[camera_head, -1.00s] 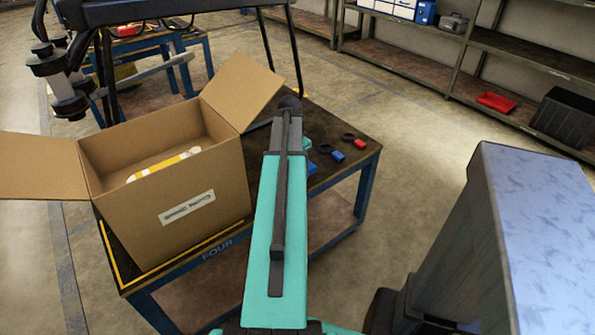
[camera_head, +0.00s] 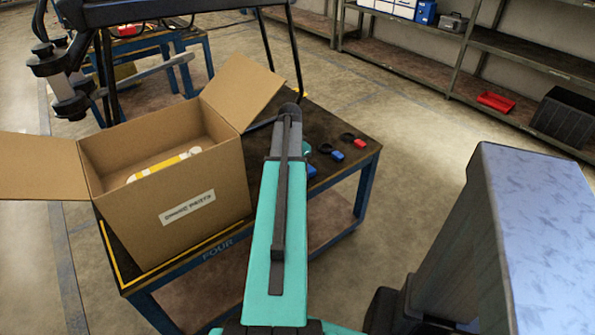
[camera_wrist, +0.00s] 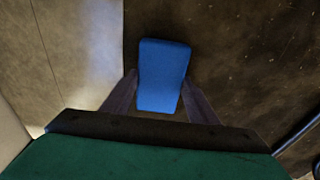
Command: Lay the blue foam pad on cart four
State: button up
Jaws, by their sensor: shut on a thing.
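In the wrist view the blue foam pad (camera_wrist: 162,75) lies between the two fingers of my gripper (camera_wrist: 160,93). The gripper is shut on it. Below it is a dark brown surface, and I cannot tell whether the pad touches it. In the head view my teal arm hides the gripper. A small blue patch (camera_head: 311,170) shows just right of the arm, and I cannot tell if it is the pad. Cart four (camera_head: 215,251), with a dark top, blue frame and the word FOUR, stands under and beyond my arm.
An open cardboard box (camera_head: 185,225) with a yellow-and-white item (camera_head: 163,166) inside fills the cart's left part. Small blue (camera_head: 337,155) and red (camera_head: 360,143) tagged items lie at its right rear. Shelves (camera_head: 425,72) stand at the back right.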

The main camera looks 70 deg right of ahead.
jog(key=shift+f, duration=0.2)
jog(key=shift+f, duration=0.15)
jog(key=o, duration=1)
jog(key=shift+w+a+r, duration=0.1)
jog(key=shift+a+r, duration=0.05)
jog(key=shift+r, duration=1.15)
jog(key=shift+w+a+r, duration=0.1)
jog(key=shift+r, duration=1.2)
jog(key=shift+w+a+r, duration=0.1)
jog(key=shift+a+r, duration=0.05)
jog(key=shift+r, duration=1.15)
jog(key=shift+s, duration=0.2)
